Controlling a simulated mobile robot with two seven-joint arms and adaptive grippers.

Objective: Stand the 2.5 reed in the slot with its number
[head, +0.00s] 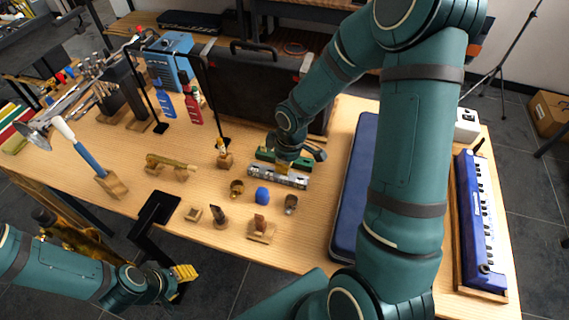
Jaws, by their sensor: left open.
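I cannot pick out the 2.5 reed or any slot numbers at this size. A green holder-like strip (268,156) lies behind a silver harmonica-like bar (278,176) in the middle of the table. My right gripper (297,158) is just above these two, partly hiding them. A small yellow piece shows at its fingers; whether it is a held thing or a finger pad I cannot tell. My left gripper (182,281) is open, off the table's front edge at lower left, with a yellow ribbed pad showing. It appears empty.
Small items stand at the front: a wooden block with a brown piece (262,231), a dark mouthpiece (218,216), a blue cap (262,196) and a brass ring (236,188). A long blue case (352,190) lies right of them. A black stand (157,208) is near my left gripper.

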